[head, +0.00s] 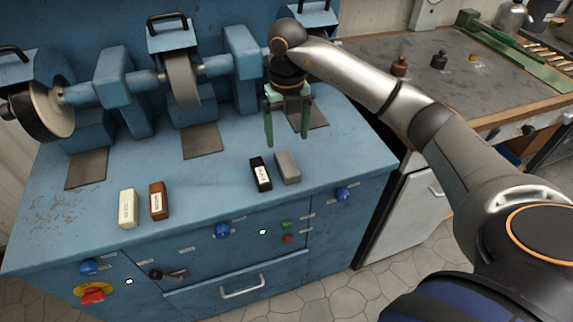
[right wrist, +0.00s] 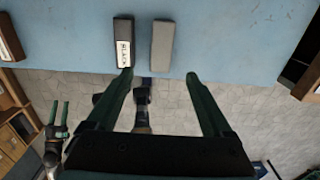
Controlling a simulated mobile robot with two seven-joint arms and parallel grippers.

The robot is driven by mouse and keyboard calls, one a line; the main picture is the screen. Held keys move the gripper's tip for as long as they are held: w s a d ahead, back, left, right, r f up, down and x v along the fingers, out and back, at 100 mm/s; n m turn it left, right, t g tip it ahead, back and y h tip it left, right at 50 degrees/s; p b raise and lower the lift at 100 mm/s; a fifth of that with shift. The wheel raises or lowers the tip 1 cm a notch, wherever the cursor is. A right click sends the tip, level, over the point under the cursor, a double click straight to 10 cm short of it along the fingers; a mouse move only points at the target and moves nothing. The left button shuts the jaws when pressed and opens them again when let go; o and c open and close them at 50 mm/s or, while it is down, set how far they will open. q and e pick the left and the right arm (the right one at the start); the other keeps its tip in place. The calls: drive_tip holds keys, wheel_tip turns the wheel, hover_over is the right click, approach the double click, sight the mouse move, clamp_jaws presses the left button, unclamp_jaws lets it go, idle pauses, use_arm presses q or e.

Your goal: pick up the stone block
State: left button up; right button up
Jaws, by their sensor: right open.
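The stone block, a plain grey bar (head: 287,167), lies on the blue bench top near its front edge, just right of a black labelled bar (head: 260,174). In the right wrist view the grey bar (right wrist: 162,46) lies beyond the fingertips, roughly centred between them. My right gripper (head: 287,140) is open and empty, pointing down above the bench, behind the block in the head view and apart from it. My left gripper (right wrist: 58,115) shows small at the lower left of the right wrist view, its green fingers apart and nothing visible between them.
A cream bar (head: 128,208) and a brown bar (head: 158,200) lie further left on the bench. Grinding wheels (head: 181,79) on a shaft line the back. Bench top around the grey bar's right side is clear.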

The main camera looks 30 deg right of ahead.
sight(288, 166)
wheel_tip(288, 166, down, 10)
drive_tip(key=shift+s+d+r+p, duration=0.1)
drive_tip(key=shift+d+r+p, duration=0.1)
drive_tip(key=shift+p, duration=0.3)
clamp_jaws()
idle(0.6)
